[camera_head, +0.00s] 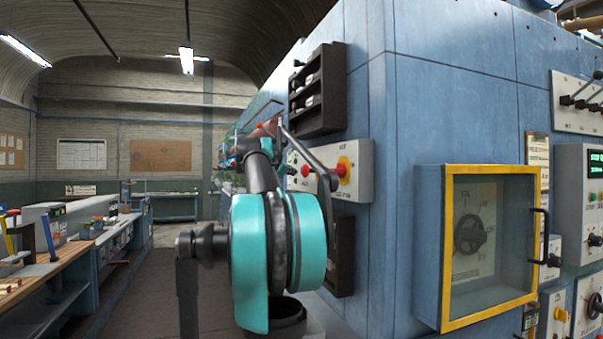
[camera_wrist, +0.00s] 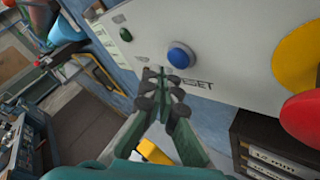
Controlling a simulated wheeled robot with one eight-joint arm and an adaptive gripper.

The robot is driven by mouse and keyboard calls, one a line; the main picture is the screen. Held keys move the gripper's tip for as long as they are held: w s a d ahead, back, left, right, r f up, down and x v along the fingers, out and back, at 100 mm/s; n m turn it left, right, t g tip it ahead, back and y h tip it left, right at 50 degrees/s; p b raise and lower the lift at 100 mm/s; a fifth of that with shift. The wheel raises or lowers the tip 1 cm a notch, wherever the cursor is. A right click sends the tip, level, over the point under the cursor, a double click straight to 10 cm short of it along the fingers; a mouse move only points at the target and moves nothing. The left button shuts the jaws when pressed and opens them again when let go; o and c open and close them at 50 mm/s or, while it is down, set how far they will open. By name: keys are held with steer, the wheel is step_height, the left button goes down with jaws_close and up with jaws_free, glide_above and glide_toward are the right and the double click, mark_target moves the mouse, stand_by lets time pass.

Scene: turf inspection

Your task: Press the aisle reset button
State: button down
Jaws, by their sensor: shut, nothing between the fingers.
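The pale control panel (camera_head: 358,182) is on the blue cabinet's side, partly behind my arm in the head view. In the wrist view the panel (camera_wrist: 225,35) carries a round blue button (camera_wrist: 181,57) with lettering ending in "SET" below it. My gripper (camera_wrist: 161,80) is shut and empty. Its dark fingertips are just below the blue button in the picture, beside the lettering. I cannot tell whether they touch the panel. A red mushroom button (camera_wrist: 303,116) on a yellow base (camera_wrist: 300,55) is at the right; it also shows in the head view (camera_head: 343,168).
A dark rack (camera_head: 317,92) is above the panel and another (camera_head: 342,255) below it. A yellow-framed case (camera_head: 485,170) with a handle juts from the cabinet at right. A workbench (camera_head: 95,250) lines the left, with open aisle floor between.

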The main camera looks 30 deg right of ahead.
steer(key=shift+a, duration=0.1)
steer(key=a, duration=0.2)
steer(key=w+a, duration=0.1)
steer(key=a, duration=0.1)
steer(key=shift+w+a, duration=0.1)
steer(key=shift+a, duration=0.2)
stand_by(0.7)
steer(key=s+a+f+m+g+y, duration=0.1)
steer(key=s+a+f+m+y, duration=0.3)
steer(key=f, duration=0.8)
steer(key=s+a+f+m+g, duration=0.1)
steer(key=s+a+f+m, duration=0.3)
steer(key=f, duration=0.8)
steer(key=s+a+f+m+y, duration=0.15)
steer(key=a+f, duration=0.45)
steer(key=f, duration=0.6)
steer(key=s+a+f+m+y, duration=0.2)
steer(key=s+a+f, duration=0.4)
steer(key=f, duration=0.3)
steer(key=s+a+f+m+g+y, duration=0.1)
steer(key=s+a+f+m+y, duration=0.2)
steer(key=s+a+f, duration=0.4)
steer(key=s+a+f+m+g+y, duration=0.1)
steer(key=s+a+f+m+y, duration=0.1)
steer(key=s+a+f, duration=0.4)
steer(key=s+f+y, duration=0.1)
steer(key=s+f, duration=0.2)
steer(key=f, duration=0.2)
steer(key=shift+s+a+f, duration=0.3)
steer(key=shift+a, duration=0.05)
